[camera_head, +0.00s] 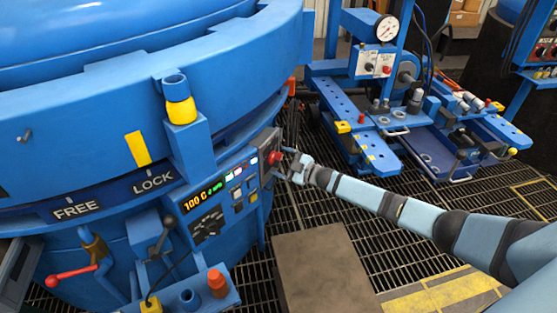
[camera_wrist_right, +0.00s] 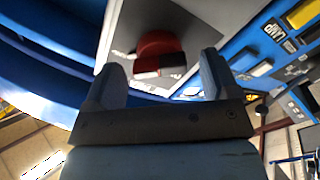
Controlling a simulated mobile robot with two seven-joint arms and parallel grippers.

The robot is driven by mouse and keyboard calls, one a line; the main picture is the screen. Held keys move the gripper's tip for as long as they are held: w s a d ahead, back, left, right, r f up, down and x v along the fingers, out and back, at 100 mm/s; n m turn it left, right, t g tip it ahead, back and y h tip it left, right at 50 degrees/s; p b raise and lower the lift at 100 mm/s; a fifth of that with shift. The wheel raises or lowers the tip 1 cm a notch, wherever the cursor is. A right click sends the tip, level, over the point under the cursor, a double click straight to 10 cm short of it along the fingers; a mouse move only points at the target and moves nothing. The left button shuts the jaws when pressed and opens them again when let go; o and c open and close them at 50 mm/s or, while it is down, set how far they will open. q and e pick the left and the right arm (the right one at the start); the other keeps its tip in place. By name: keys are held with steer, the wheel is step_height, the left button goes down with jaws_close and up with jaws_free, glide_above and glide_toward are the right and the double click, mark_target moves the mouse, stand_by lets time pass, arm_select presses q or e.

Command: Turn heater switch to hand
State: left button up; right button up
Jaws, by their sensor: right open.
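A red knob (camera_head: 274,158) sits on a dark grey plate at the right end of the furnace's control panel. It looks like the heater switch, but I cannot read a label by it. In the right wrist view the red knob (camera_wrist_right: 158,48) is on a grey plate, just beyond the fingertips and between their lines. My right gripper (camera_head: 289,166) is beside the knob, coming from the right. In the wrist view the right gripper (camera_wrist_right: 160,72) is open with nothing in it. I cannot tell whether a finger touches the knob. My left gripper is not in view.
The blue furnace (camera_head: 90,85) fills the left. A red-handled lever (camera_head: 72,275) is lower left. A brown block (camera_head: 325,268) stands on the grating. A blue gauge rig (camera_head: 385,62) is behind.

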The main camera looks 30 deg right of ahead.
arm_select(q)
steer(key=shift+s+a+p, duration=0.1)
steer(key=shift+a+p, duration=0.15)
steer(key=shift+p, duration=0.7)
arm_select(e)
steer(key=v, duration=1.2)
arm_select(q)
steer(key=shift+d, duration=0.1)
arm_select(e)
steer(key=shift+s, duration=0.1)
